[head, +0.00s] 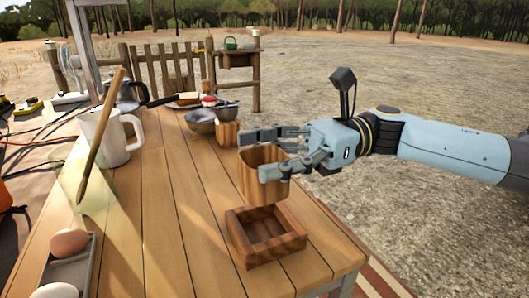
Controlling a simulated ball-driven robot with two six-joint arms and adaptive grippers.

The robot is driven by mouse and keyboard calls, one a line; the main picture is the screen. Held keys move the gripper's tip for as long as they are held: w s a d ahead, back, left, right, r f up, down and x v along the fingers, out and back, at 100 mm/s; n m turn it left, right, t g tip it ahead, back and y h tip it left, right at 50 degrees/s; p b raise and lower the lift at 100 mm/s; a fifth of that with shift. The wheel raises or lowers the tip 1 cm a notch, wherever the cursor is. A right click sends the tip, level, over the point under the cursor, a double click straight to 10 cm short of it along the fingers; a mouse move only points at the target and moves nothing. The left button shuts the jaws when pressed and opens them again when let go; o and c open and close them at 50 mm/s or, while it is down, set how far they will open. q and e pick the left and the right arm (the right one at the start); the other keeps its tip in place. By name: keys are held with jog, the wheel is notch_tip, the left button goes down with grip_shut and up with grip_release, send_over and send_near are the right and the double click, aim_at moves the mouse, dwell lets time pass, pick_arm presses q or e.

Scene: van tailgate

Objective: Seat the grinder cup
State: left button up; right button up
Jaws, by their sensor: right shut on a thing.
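A wooden cup (255,183) with visible grain is held upright in my right gripper (262,153). The gripper comes in from the right, and its grey fingers are shut around the cup's upper part. A square wooden tray with raised walls (285,247) sits near the table's right edge. The cup is just behind and above the tray's far side in the picture; I cannot tell whether they touch. The tray's inside looks empty. The cup's far side and part of its rim are hidden by the fingers. My left gripper is not in view.
A small wooden block or cup (227,134) and a metal bowl (201,121) stand behind the held cup. A white pitcher (107,138) and an egg tray (82,272) are at the left. The table's middle planks (160,220) are clear.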

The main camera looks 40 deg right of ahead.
jog(key=shift+f+b, duration=1.05)
jog(key=shift+f, duration=0.5)
jog(key=shift+f+b, duration=1.6)
jog(key=shift+f, duration=0.85)
jog(key=o, duration=1.3)
jog(key=shift+d, duration=0.1)
jog(key=v, duration=1.2)
